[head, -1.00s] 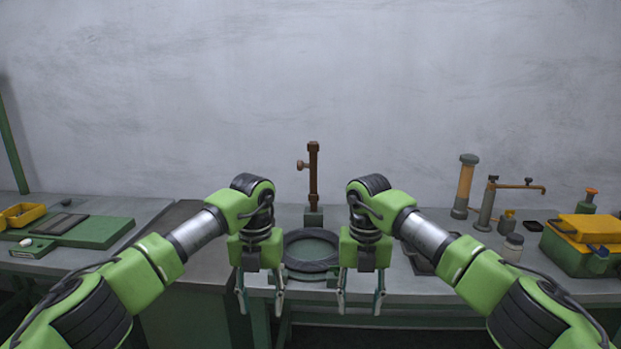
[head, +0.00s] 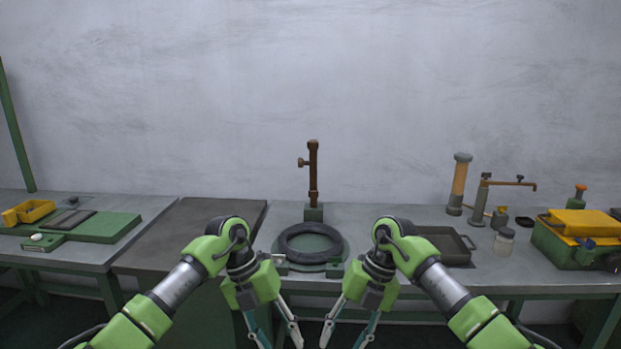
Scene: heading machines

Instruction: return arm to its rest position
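My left gripper (head: 274,338) hangs below the front edge of the workbench, left of centre, with its two fingers spread and nothing between them. My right gripper (head: 346,338) mirrors it on the right, also with fingers apart and empty. Both arms are folded low in front of the bench and point downward and inward. The fingertips are near the lower edge of the view.
A black ring (head: 311,243) lies on a round green base, with a brown post (head: 313,175) behind it. A green board (head: 105,229) lies left.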

